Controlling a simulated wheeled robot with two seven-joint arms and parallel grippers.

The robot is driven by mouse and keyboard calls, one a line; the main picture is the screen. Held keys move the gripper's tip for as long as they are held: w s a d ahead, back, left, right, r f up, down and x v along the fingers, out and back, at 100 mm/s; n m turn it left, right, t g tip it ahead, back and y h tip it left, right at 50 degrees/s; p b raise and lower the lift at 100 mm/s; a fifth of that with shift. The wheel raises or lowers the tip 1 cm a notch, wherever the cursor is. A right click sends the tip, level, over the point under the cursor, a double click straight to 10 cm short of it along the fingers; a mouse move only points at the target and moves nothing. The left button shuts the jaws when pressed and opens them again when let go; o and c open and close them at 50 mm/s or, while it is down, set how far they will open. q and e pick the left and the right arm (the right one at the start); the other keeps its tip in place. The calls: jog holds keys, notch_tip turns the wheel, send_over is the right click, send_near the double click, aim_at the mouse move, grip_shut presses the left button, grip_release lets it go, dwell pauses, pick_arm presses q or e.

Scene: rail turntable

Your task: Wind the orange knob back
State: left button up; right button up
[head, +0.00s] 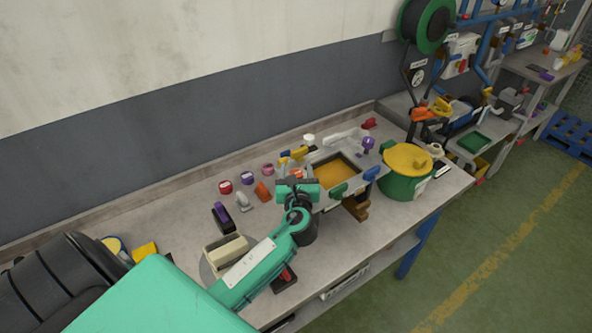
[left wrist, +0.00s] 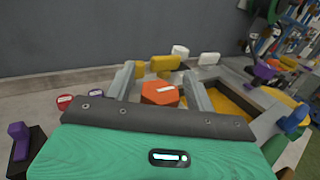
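The orange knob (left wrist: 160,93) has a flat, angular top with a pale mark and shows between the two grey fingers of my left gripper (left wrist: 159,75) in the left wrist view. Gaps show on both sides of it, so the fingers are apart and not closed on it. In the head view a small part of the orange knob (head: 297,173) shows just beyond my green left gripper (head: 298,187), beside a grey frame with a yellow tray. The gripper hides the knob's lower part. My right gripper is not in view.
The yellow tray (head: 336,170) lies right of the knob, with a green-and-yellow pot (head: 407,170) further right. Red (head: 225,187) and purple (head: 247,178) round pieces and an orange block (head: 263,193) stand left. Yellow blocks (left wrist: 165,62) lie behind the knob. The bench's back left is clear.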

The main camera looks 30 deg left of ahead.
pick_arm(q)
jog(key=shift+s, duration=0.1)
jog(key=shift+s+d+f, duration=0.1)
jog(key=shift+s+d, duration=0.15)
jog(key=b+v, duration=0.4)
jog(key=v, duration=0.9)
jog(key=shift+b, duration=0.35)
